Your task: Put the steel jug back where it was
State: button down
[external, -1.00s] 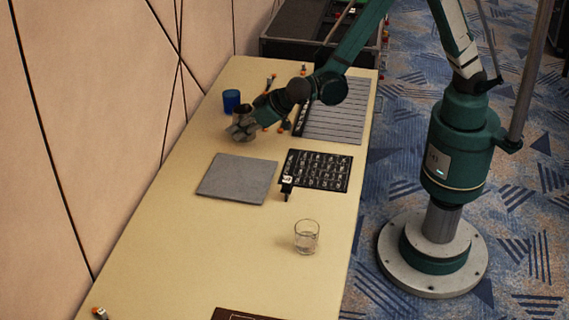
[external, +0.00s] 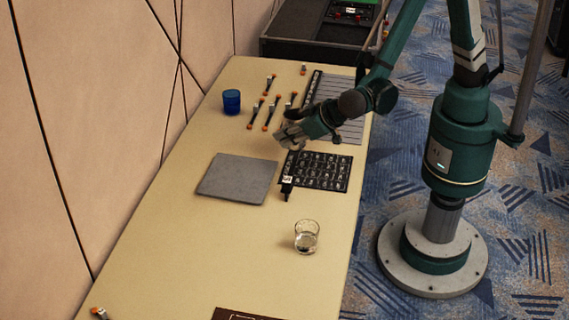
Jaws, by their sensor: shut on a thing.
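My gripper (external: 284,136) is above the table between the grey square plate (external: 230,180) and the slatted grey panel (external: 352,128). It is shut on a small silvery thing, which I take as the steel jug. The jug is hard to tell from the grey fingers at this size, and much of it is hidden. No other steel jug shows on the table.
A blue cup (external: 231,103) stands at the far left. Several orange-ended cables (external: 272,112) lie beside it. A black gridded panel (external: 322,171) lies close to my gripper. A glass of water (external: 306,238) stands nearer.

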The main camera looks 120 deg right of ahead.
jog(key=shift+m+g, duration=0.3)
jog(key=s+a, duration=0.1)
jog(key=s+a+r, duration=0.1)
jog(key=a, duration=0.1)
jog(key=s+a+r, duration=0.1)
jog(key=shift+a+r+p, duration=0.25)
jog(key=shift+p, duration=0.1)
jog(key=shift+f, duration=0.1)
notch_tip(320, 180, down, 6)
jog(key=b, duration=0.1)
jog(key=shift+b, duration=0.35)
jog(key=shift+f+b, duration=0.55)
jog(key=shift+f, duration=1.4)
